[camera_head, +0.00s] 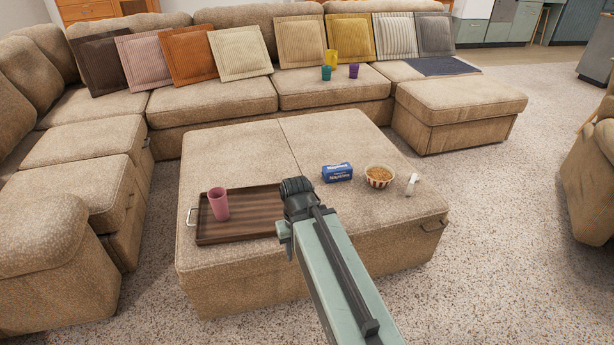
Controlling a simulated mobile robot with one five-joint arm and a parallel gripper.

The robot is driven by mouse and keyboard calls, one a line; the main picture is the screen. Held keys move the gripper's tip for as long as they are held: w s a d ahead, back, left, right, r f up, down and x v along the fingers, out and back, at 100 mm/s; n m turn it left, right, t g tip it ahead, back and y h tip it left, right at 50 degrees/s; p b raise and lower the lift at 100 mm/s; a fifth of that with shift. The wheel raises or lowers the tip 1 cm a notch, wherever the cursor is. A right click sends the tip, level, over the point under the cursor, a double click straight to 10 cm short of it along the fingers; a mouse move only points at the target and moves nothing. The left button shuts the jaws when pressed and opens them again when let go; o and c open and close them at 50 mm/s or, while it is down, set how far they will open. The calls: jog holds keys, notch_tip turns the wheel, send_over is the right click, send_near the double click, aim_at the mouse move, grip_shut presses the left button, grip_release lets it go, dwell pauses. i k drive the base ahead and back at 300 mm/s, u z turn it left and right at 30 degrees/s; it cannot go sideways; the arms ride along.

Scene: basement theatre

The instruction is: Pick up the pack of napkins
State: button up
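The pack of napkins (337,173) is a small blue box with white lettering. It lies on the beige ottoman (240,155), right of the middle and just left of a patterned bowl. My gripper (297,193) is at the far end of my green and dark grey arm, over the ottoman. It is left of the pack and apart from it in the picture. The fingers cannot be made out, so I cannot tell whether they are open or shut. I see nothing held.
A brown tray (262,226) with a pink cup (218,203) lies left of my arm. The bowl (379,177) of snacks and a small whitish shaker (411,185) stand right of the pack. Several coloured cups stand on the sofa (215,103) behind.

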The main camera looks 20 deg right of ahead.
aim_at(336, 173)
jog(key=u, duration=2.95)
jog(key=k, duration=1.25)
jog(key=z, duration=1.35)
jog(key=i, duration=1)
jog(key=u, duration=0.05)
